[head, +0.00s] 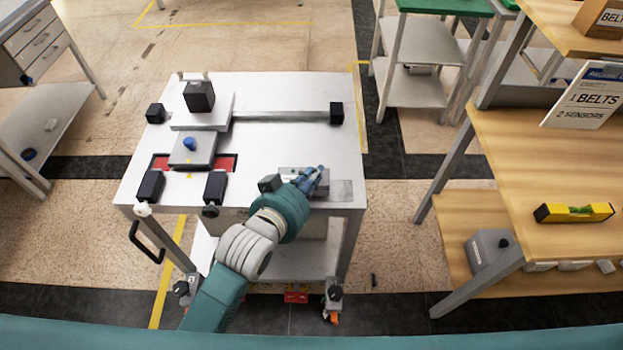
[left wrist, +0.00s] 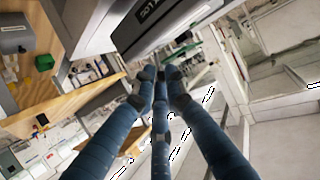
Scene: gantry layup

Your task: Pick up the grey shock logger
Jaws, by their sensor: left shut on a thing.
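My left gripper (head: 312,181) reaches over the near right part of the white cart top, with its blue fingers closed together. In the left wrist view the fingertips (left wrist: 160,80) meet close to a dark grey box with partly readable lettering ending in "LOG", which I take to be the grey shock logger (left wrist: 160,28). The gripper is shut on it; the exact contact is hard to make out. In the head view a small grey body (head: 291,173) shows at the fingers, partly hidden by them. My right gripper is not in view.
A rail (head: 280,117) lies behind. A grey block with a blue knob (head: 192,150) sits at left. A wooden bench (head: 540,165) with a yellow level (head: 573,213) stands at right.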

